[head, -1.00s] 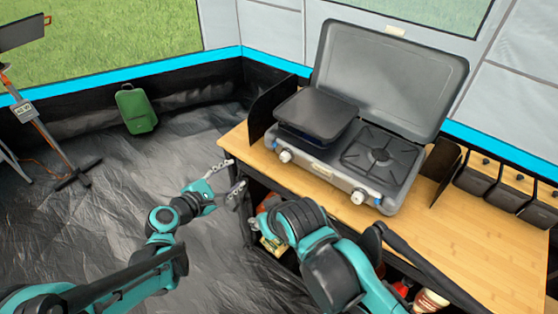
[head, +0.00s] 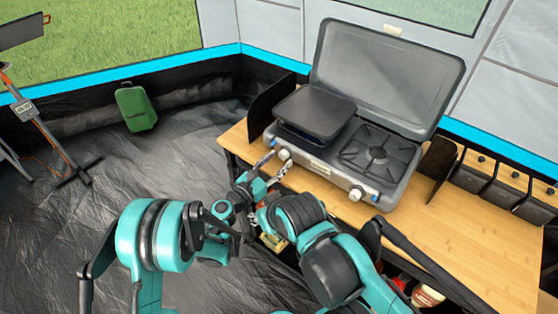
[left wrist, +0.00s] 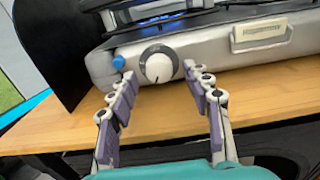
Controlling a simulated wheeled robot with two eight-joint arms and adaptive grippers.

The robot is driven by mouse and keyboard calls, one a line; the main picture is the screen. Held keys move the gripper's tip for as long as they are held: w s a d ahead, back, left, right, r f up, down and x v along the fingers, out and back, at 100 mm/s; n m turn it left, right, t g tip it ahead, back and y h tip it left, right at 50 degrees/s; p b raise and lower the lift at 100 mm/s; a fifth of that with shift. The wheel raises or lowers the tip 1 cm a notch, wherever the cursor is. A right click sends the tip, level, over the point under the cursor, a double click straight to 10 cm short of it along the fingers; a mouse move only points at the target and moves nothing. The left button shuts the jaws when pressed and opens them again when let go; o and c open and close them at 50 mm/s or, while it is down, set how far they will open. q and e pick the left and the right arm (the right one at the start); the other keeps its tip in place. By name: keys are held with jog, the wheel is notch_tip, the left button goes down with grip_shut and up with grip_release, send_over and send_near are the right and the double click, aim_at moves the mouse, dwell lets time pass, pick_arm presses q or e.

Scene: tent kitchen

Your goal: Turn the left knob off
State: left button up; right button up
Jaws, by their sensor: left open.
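The left knob (head: 284,154) is a round white dial on the front of the grey camping stove (head: 322,176). In the left wrist view the knob (left wrist: 158,66) shows a pointer line and dark markings around it. My left gripper (head: 276,164) is at the stove's front left. In the left wrist view its open fingers (left wrist: 158,76) stand on either side of the knob, just in front of it; contact cannot be told. A blue glow (left wrist: 160,19) shows under the left burner's plate. My right arm (head: 325,255) reaches up from below; its gripper's fingers cannot be made out.
A black griddle plate (head: 315,112) covers the left burner. The right knob (head: 355,194) is farther right. A blue button (left wrist: 118,62) sits left of the left knob. The wooden table (head: 460,240) has bare room at right. Dark containers (head: 510,192) stand there.

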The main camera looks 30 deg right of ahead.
pick_arm(q)
jog(key=shift+w+d, duration=0.2)
jog(key=shift+d, duration=0.25)
grip_shut()
